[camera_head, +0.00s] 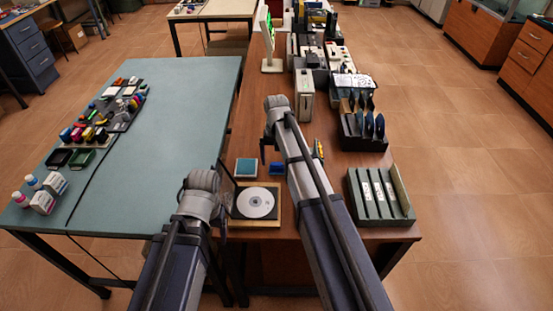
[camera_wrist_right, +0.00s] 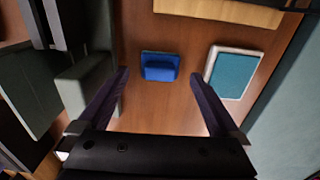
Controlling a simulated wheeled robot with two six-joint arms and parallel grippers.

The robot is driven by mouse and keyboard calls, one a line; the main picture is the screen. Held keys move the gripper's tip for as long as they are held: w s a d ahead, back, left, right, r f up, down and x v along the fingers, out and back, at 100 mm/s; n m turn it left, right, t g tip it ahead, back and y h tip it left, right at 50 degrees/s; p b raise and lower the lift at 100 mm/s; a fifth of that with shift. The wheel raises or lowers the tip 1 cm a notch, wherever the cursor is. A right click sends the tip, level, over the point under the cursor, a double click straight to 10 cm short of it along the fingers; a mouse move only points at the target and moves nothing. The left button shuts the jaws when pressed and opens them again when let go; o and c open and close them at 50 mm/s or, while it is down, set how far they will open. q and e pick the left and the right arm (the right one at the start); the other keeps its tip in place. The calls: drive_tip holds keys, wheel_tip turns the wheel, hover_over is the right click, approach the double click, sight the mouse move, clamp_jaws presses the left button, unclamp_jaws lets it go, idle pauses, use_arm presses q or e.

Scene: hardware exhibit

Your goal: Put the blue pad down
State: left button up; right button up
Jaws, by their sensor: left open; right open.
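A small blue pad (camera_head: 277,169) lies on the brown table, partly hidden behind my right arm. In the right wrist view the blue pad (camera_wrist_right: 160,67) shows whole, flat on the tabletop. My right gripper (camera_wrist_right: 160,76) is open, its two fingers apart on either side of the pad in the picture, with nothing held. Its height over the table is hard to tell. My left gripper (camera_head: 229,203) is open beside the wooden board with the disc, near the table's left edge, mostly hidden by its own wrist.
A teal pad in a white frame (camera_head: 246,168) lies left of the blue pad. A wooden board (camera_head: 238,220) with a silver disc (camera_head: 256,203) is in front. A slotted green rack (camera_head: 378,198) stands right. A green table (camera_head: 150,170) adjoins at left, holding bottles and small coloured items.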

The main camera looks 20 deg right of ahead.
sight(277, 163)
wheel_tip(277, 163, up, 10)
drive_tip(key=p, duration=0.8)
drive_tip(key=shift+f, duration=0.25)
drive_tip(key=shift+f, duration=0.15)
wheel_tip(277, 163, down, 12)
drive_tip(key=b, duration=1.2)
